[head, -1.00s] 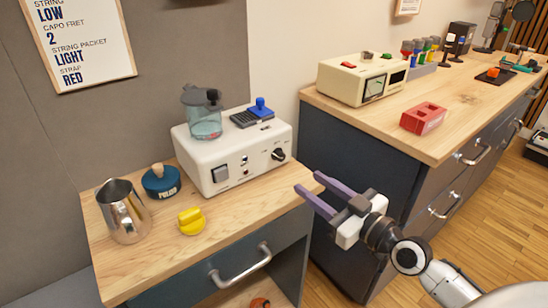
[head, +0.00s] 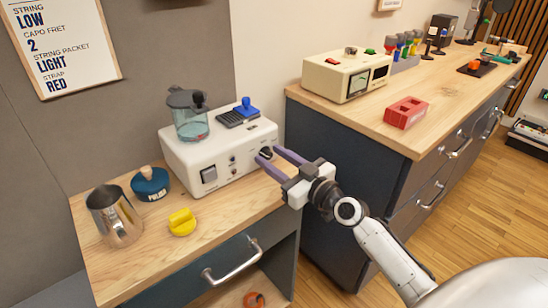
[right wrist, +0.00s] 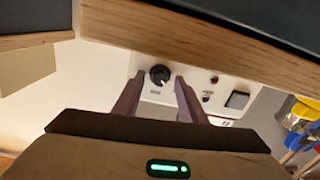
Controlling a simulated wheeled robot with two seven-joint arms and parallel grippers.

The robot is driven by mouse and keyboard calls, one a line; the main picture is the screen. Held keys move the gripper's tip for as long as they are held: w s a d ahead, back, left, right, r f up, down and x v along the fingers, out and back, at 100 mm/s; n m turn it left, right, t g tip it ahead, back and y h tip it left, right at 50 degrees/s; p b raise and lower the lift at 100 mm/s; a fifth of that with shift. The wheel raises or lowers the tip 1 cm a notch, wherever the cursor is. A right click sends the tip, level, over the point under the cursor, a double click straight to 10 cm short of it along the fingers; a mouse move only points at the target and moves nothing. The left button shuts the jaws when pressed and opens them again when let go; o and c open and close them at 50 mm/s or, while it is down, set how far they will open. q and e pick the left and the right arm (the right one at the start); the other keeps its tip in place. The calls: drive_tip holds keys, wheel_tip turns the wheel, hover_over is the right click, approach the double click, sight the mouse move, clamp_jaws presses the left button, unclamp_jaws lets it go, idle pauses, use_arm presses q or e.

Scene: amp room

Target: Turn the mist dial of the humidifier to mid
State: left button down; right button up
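The humidifier is most likely the white box (head: 190,155) on the small wooden cabinet, with a clear grey-lidded tank (head: 190,118) on top. Its front carries a black dial (head: 266,153) at the right end and a square switch (head: 209,175) at the left. My right gripper (head: 269,157) is open, its purple fingers pointing at the dial. In the right wrist view the dial (right wrist: 160,74) shows between and beyond the open fingertips, with a pale pointer mark; contact is not visible. My left gripper is not in view.
A metal pitcher (head: 115,216), a blue pot (head: 150,184) and a yellow knob-like piece (head: 182,222) stand on the small cabinet (head: 150,255).

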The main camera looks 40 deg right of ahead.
drive_tip(key=shift+c, duration=0.3)
clamp_jaws()
drive_tip(key=shift+m, duration=0.3)
drive_tip(key=m, duration=1.1)
drive_tip(key=shift+d, duration=0.15)
drive_tip(key=shift+f+m, duration=0.1)
drive_tip(key=shift+m, duration=0.2)
drive_tip(key=shift+o, duration=0.3)
unclamp_jaws()
